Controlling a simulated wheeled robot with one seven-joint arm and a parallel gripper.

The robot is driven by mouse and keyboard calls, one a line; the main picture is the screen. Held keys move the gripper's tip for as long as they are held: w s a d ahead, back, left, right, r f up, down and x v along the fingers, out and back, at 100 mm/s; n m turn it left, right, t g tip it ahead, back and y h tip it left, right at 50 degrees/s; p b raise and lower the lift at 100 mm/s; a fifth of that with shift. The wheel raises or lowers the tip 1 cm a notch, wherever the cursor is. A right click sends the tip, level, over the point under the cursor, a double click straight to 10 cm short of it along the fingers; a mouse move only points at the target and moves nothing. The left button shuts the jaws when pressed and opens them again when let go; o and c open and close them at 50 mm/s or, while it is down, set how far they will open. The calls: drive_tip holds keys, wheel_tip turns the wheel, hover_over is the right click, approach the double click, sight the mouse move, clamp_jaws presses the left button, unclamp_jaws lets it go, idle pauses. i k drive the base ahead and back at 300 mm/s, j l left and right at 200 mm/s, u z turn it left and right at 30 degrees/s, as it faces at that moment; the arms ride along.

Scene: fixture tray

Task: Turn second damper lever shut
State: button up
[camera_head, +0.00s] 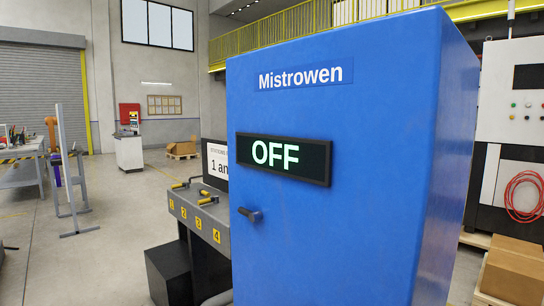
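A grey lever panel (200,212) stands left of and partly behind a blue cabinet (330,220). Its front carries yellow number labels, among them 2 (183,214). Levers with yellow and dark parts sit on its top, such as one near the left (180,186) and one nearer the cabinet (208,200). They are small here, and I cannot tell which one is the second or how far each is turned. The cabinet reads "Mistrowen", and its display (283,157) shows OFF in green. My gripper is not in view.
A dark handle (250,214) sticks out of the cabinet front. A white sign (217,160) behind the panel is partly covered by the cabinet. A black box (170,275) stands on the floor below the panel. Open floor (100,265) lies to the left. A cardboard box (514,270) is at right.

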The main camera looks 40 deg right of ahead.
sight(199, 192)
drive_tip(key=i+j+u, duration=0.1)
drive_tip(key=i+u, duration=0.4)
drive_tip(key=i, duration=1.55)
drive_tip(key=i+j+z, duration=0.1)
drive_tip(key=i+z, duration=0.3)
drive_tip(key=i, duration=0.15)
drive_tip(key=i+j+z, duration=0.8)
drive_tip(key=i, duration=0.2)
